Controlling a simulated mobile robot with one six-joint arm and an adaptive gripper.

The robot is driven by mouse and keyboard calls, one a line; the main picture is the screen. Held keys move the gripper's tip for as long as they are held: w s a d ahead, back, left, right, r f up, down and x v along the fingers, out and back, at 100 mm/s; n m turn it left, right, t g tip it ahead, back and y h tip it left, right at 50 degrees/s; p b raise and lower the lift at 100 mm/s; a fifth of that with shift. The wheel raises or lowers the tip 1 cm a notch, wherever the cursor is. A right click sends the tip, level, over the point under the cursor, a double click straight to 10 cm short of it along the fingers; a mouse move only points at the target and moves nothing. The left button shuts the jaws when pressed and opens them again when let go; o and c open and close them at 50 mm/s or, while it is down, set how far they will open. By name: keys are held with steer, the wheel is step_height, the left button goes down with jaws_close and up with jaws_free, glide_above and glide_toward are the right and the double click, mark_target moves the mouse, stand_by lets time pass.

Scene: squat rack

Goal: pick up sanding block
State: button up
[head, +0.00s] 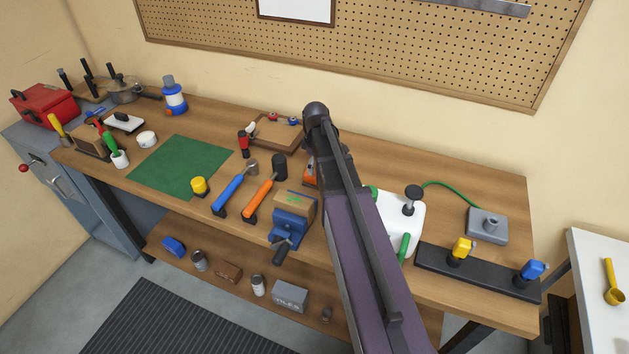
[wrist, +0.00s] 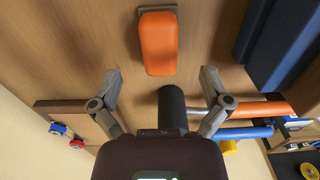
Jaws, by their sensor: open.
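An orange block with a dark base, which looks like the sanding block (wrist: 158,44), lies on the wooden bench top in the wrist view, at the top middle. In the head view only a small orange part of it (head: 309,174) shows at the left edge of my arm; the rest is hidden. My gripper (wrist: 160,73) is open and empty. Its two fingers are spread either side of the block's line, with the block beyond the fingertips and apart from them. My arm hides the gripper in the head view.
A blue vise (head: 288,228) stands near the front edge. A wooden tray (head: 276,133) is behind. A white jug-like item (head: 417,219) is right of my arm.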

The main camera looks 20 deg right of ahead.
mark_target(314, 179)
steer(key=shift+w+a+f+b, duration=0.1)
steer(key=shift+f+b, duration=0.95)
steer(key=shift+f, duration=0.15)
steer(key=shift+w+f+b, duration=0.1)
steer(key=shift+f+b, duration=0.95)
steer(key=shift+f, duration=0.1)
steer(key=c, duration=1.3)
